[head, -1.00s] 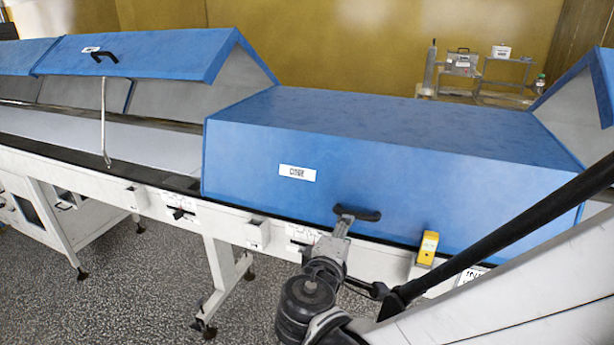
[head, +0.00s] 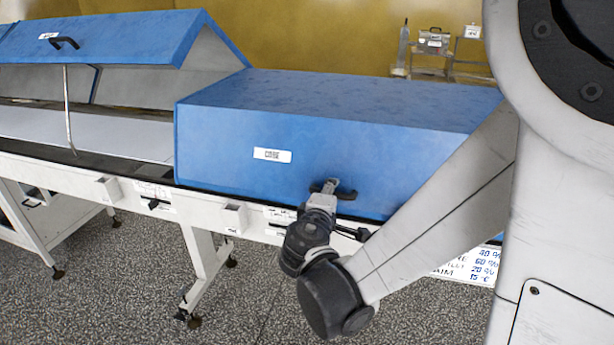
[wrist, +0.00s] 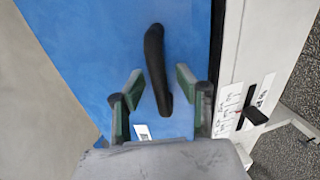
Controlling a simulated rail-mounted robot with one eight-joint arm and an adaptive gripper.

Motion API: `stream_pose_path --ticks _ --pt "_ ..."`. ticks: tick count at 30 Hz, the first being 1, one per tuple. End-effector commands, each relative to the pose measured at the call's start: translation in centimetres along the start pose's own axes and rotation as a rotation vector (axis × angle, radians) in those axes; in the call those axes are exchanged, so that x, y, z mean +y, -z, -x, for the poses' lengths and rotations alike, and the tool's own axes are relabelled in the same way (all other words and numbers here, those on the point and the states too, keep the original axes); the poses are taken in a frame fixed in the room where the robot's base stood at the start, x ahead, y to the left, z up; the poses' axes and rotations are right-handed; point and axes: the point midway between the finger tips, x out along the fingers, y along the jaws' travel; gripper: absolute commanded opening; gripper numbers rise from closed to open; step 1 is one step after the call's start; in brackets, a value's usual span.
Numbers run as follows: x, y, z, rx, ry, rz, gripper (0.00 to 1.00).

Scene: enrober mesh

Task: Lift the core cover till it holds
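The core cover (head: 330,110) is a blue box-shaped hood with a white label (head: 272,155), and it sits down on the white machine frame. Its black handle (head: 346,193) is low on the front face. My gripper (head: 326,190) is at the handle. In the wrist view, the handle (wrist: 155,60) stands on the blue face, and its lower end lies between the two green-padded fingers of my gripper (wrist: 160,85). The fingers are spread, with visible gaps on both sides of the handle. The cover's right end is hidden behind my arm.
A neighbouring blue cover (head: 110,38) at the left stands raised, with a thin metal rod (head: 68,110) below it. The white machine rail (head: 130,190) runs along the front. A stand with equipment (head: 433,50) is behind. Speckled floor (head: 130,280) lies clear in front.

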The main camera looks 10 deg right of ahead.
Motion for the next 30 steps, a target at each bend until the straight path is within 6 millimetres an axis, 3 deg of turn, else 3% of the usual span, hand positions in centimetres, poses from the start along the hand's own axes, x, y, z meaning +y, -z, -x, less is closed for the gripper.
stream_pose_path --ticks 2,9,23,30 --pt "0.0 0.0 0.0 0.0 0.0 0.0 0.32" --pt "0.0 0.0 0.0 0.0 0.0 0.0 0.0" --pt "0.2 0.0 0.0 -0.001 0.002 0.0 0.0" --pt "2.0 -0.1 0.0 -0.006 0.027 -0.001 0.0"
